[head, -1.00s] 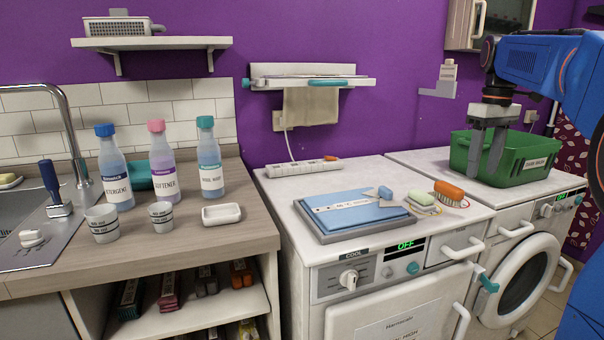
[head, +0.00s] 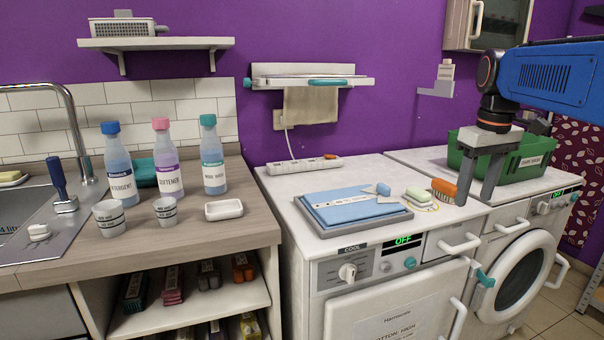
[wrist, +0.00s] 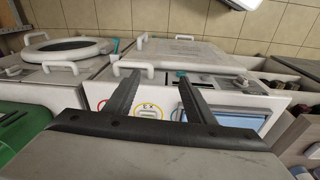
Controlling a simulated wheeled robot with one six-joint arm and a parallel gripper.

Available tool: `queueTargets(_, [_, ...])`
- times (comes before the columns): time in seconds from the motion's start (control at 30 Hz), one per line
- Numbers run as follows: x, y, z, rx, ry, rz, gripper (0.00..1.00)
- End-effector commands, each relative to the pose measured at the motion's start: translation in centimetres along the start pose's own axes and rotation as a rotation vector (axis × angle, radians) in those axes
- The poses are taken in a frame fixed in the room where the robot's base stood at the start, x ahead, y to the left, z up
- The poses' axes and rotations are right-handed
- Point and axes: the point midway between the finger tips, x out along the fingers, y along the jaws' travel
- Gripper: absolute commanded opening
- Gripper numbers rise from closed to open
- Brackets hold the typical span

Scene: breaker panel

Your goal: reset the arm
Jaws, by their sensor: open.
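My gripper (head: 477,180) is open and empty in the head view. Its two grey fingers point down at the right end of the left machine's white top (head: 290,190), close to an orange brush (head: 444,190). My blue arm (head: 550,75) reaches in from the right edge. In the wrist view my gripper (wrist: 158,92) shows two dark, spread fingers with nothing between them. The fingers partly hide the machine top beyond.
A green basket (head: 525,160) stands behind my gripper on the right machine. Bottles and cups stand on the wooden counter (head: 200,250).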

Motion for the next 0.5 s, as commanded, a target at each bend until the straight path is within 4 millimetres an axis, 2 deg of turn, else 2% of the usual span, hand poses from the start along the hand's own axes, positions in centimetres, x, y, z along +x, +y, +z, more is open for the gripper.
queueTargets(0.1, [1.5,-2.8,2.8,0.028,0.037,0.013,0.50])
queueTargets(0.27, [4.0,-6.1,6.4,0.073,0.089,0.026,0.50])
queueTargets(0.5, [8.8,-10.5,12.1,0.141,0.170,0.034,0.50])
